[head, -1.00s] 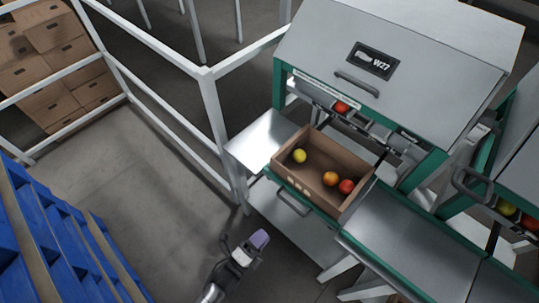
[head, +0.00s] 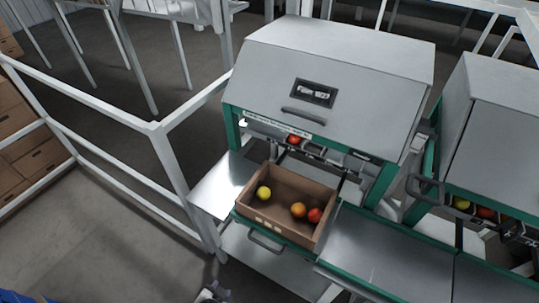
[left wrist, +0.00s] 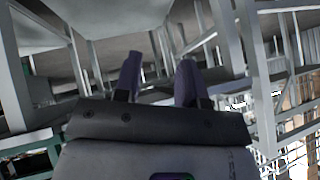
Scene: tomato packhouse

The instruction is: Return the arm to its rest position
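My left gripper (left wrist: 158,68) shows in the left wrist view with its two purple fingers apart and nothing between them. In the head view only a small part of an arm, seemingly my left one, shows at the bottom edge; its fingers cannot be made out there. My right gripper is in neither view. A cardboard box (head: 262,221) sits on the green-framed stand of the sorting machine, with a yellow tomato (head: 263,193), an orange tomato (head: 298,210) and a red tomato (head: 314,215) inside.
The grey machine hood (head: 335,75) rises behind the box, with a red tomato (head: 294,139) in the outlet below it. A metal shelf (head: 370,250) lies to the right, beside a second machine (head: 490,110). A white railing (head: 90,105) stands left. The floor at lower left is clear.

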